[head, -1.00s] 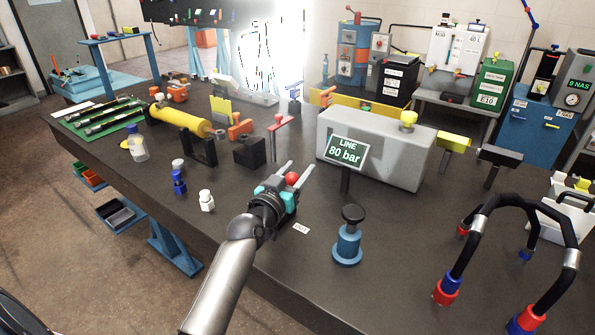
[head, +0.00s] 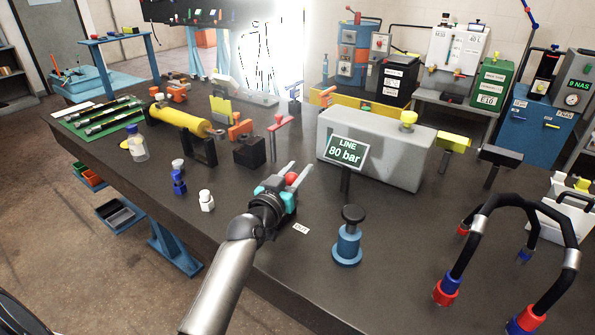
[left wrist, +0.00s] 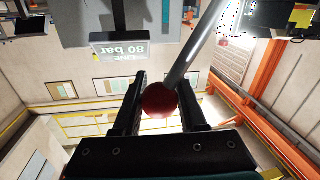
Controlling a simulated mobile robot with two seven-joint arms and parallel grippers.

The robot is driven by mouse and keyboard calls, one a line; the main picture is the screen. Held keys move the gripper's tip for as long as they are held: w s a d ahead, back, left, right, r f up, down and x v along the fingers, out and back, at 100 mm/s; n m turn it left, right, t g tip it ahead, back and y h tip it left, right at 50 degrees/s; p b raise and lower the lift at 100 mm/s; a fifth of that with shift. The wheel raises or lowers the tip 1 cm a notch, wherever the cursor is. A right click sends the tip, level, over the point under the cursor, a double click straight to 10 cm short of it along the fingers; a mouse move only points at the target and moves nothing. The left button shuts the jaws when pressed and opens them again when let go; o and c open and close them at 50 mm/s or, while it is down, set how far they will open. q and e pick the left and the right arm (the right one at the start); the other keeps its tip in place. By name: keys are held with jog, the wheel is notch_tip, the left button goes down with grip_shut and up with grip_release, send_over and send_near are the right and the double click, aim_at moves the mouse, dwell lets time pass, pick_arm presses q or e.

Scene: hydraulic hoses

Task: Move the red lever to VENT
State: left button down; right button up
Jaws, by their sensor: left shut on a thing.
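The red lever shows as a red ball knob (head: 291,179) in the head view, between the fingers of my left gripper (head: 300,168). In the left wrist view the red knob (left wrist: 159,100) sits between the two fingers, and a grey shaft (left wrist: 196,45) runs up and right from it. My left gripper is shut on the knob. The lever's base is hidden behind my gripper in the head view. A small white label (head: 301,228) lies on the bench beside the gripper; its text is too small to read surely. My right gripper is in neither view.
A sign reading LINE 80 bar (head: 345,152) stands before a grey block (head: 390,155). A blue post with a black knob (head: 348,240) stands right of my gripper. Black hoses (head: 470,240) stand farther right.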

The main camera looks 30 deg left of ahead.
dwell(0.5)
pick_arm(q)
jog(key=a+n+p, duration=0.1)
jog(key=a+n, duration=0.2)
jog(key=a+r+n+g+p, duration=0.1)
jog(key=a+n, duration=0.1)
jog(key=shift+w+a+p, duration=0.2)
jog(key=shift+a+p, duration=0.05)
jog(key=shift+p, duration=0.1)
jog(key=shift+c, duration=2.3)
grip_release()
jog(key=shift+s, duration=0.1)
jog(key=s+d+r+p, duration=0.1)
jog(key=s, duration=1.4)
jog(key=shift+r+p, duration=0.15)
jog(key=shift+p, duration=0.2)
